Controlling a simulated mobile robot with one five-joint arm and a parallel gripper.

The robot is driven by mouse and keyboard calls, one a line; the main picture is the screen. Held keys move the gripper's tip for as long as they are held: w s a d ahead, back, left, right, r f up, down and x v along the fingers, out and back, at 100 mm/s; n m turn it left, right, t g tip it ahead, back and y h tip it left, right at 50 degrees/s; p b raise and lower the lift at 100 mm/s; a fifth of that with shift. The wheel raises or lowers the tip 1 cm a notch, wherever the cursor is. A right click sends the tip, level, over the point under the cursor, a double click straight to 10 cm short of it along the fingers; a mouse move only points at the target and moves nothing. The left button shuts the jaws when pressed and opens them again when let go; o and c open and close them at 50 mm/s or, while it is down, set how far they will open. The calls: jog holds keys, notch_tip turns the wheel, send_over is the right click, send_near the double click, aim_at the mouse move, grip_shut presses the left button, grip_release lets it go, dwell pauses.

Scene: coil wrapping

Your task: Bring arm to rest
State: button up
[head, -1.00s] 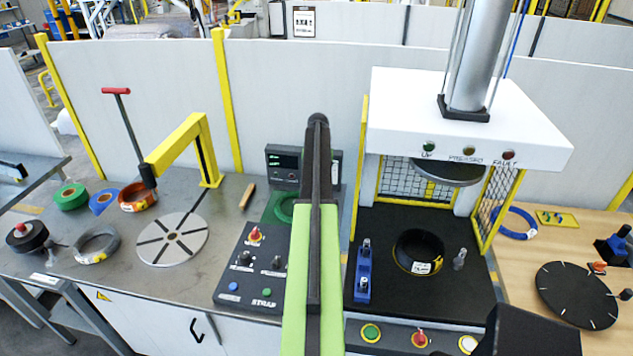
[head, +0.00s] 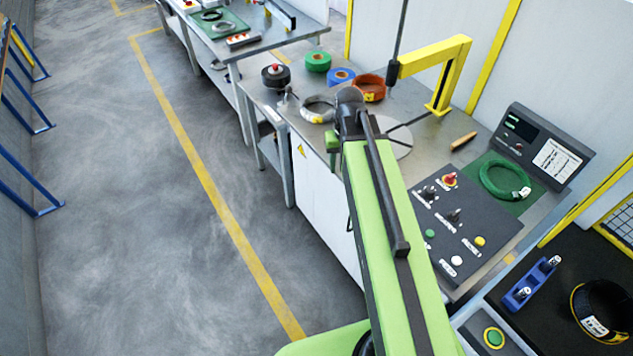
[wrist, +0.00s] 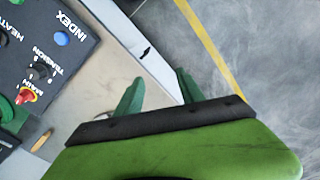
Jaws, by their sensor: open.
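My gripper (wrist: 159,92) shows in the wrist view as two green fingers, spread apart with nothing between them. Behind them are the metal bench top, the white cabinet front and the grey floor. In the head view my green arm (head: 385,225) reaches up from the bottom edge to a dark joint over the front edge of the bench (head: 290,98). The gripper itself is mostly hidden there. The strap control panel (head: 462,222) lies just right of the arm, and its knobs also show in the wrist view (wrist: 48,75).
Green (head: 318,61), blue (head: 341,76) and orange (head: 371,86) rolls, a grey coil (head: 317,110) and a yellow post (head: 450,75) stand on the bench. A green coil (head: 500,180) lies by the display (head: 540,145). The floor (head: 130,230) at left is clear.

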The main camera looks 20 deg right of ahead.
jog(key=s+a+n, duration=0.2)
jog(key=s+a, duration=0.2)
jog(key=a, duration=0.7)
jog(key=shift+d+f, duration=0.1)
